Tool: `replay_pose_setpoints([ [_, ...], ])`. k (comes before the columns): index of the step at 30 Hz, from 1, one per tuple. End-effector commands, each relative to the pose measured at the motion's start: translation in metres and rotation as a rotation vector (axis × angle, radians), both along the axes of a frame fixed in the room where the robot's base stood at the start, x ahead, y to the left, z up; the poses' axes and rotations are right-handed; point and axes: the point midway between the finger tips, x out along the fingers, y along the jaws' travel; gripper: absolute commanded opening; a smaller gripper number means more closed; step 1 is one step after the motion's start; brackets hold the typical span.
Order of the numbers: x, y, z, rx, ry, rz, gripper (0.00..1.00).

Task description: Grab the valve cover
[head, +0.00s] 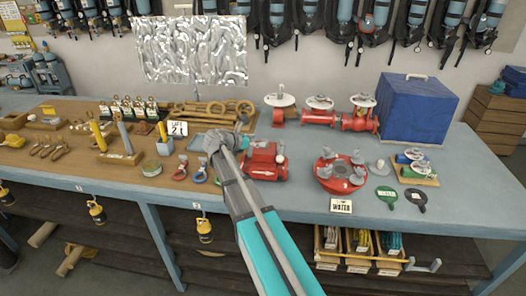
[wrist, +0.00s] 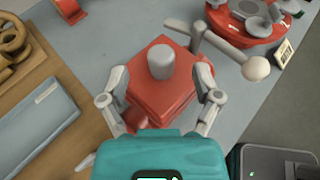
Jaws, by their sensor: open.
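A red, square-edged block with a grey round knob on top (wrist: 160,62) lies under my gripper in the wrist view; I take it for the valve cover. It also shows in the head view as a red body (head: 264,161) on the grey-blue bench, partly behind my arm. My gripper (wrist: 162,76) is open, its two fingers on either side of the block's image, with the grey knob between the fingertips. Whether the fingers touch the block, and how high they are above it, I cannot tell. In the head view my gripper (head: 226,141) is just left of the red body.
A grey lever with a pale ball end (wrist: 256,68) sticks out at the block's right. A round red part with grey handles (head: 341,184) stands further right. A blue box (head: 417,112) and red pipe valves (head: 354,121) stand behind. A wooden board (head: 85,160) with tools lies left.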

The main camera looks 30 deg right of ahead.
Motion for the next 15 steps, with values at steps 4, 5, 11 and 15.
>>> replay_pose_setpoints([
  [4,0.004,-0.016,-0.011,0.000,-0.001,-0.001,0.81],
  [5,0.005,-0.019,-0.013,0.000,0.000,-0.002,0.81],
  [11,0.008,-0.036,-0.018,0.000,0.000,-0.001,0.81],
  [15,0.008,-0.039,-0.018,0.000,0.000,-0.001,0.81],
])
